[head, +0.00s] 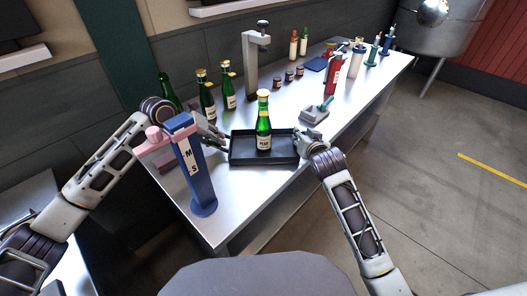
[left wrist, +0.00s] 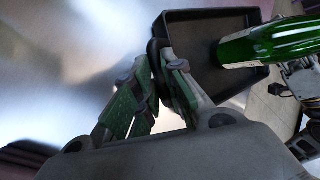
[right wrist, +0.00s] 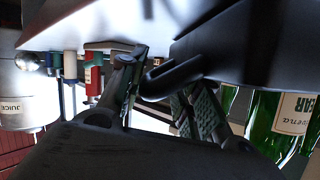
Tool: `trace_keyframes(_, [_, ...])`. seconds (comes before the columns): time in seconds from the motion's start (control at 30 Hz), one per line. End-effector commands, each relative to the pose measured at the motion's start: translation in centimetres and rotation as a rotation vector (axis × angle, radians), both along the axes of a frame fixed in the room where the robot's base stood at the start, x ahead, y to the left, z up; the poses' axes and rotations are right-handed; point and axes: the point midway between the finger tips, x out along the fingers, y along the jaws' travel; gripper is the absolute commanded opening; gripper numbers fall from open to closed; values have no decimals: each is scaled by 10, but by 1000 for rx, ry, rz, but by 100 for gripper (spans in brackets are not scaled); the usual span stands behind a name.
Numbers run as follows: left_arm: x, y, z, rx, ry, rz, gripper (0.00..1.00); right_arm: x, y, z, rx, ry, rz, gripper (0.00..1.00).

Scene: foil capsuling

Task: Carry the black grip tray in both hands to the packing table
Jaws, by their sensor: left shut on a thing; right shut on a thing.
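The black grip tray (head: 243,151) is at the near part of the metal table, with a green bottle (head: 263,118) standing upright in it. My left gripper (head: 222,142) is shut on the handle at the tray's left end; the left wrist view shows the fingers (left wrist: 160,58) around it, beside the tray (left wrist: 192,38). My right gripper (head: 299,141) is shut on the right handle; in the right wrist view its fingers (right wrist: 158,85) close around the dark loop. Whether the tray touches the table or hangs just above it, I cannot tell.
A blue post stand (head: 197,170) stands close by my left arm. Several green bottles (head: 209,95) stand behind the tray. A grey stand with a teal handle (head: 314,113) is just beyond its right end. The floor (head: 430,200) right of the metal table (head: 222,215) is open.

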Motion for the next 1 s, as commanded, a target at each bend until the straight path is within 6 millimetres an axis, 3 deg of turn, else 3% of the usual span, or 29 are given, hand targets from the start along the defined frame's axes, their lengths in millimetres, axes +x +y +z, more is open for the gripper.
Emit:
trace_keyframes(0.1, [4, 8, -2, 10, -4, 13, 0, 1, -8, -3, -11, 0, -13, 0])
trace_keyframes(0.13, [4, 8, -3, 11, -2, 13, 16, 1, -8, -3, -11, 3, -14, 37])
trace_keyframes(0.27, [3, 7, -2, 9, -2, 11, 33, 1, -7, -2, -8, 1, -12, 54])
trace_keyframes(0.7, [0, 3, 0, 3, -1, 3, 34, 0, -3, -2, -2, 0, -5, 55])
trace_keyframes(1.0, [-8, 16, 18, 4, -3, 3, 34, 0, -2, -1, -1, 0, -4, 55])
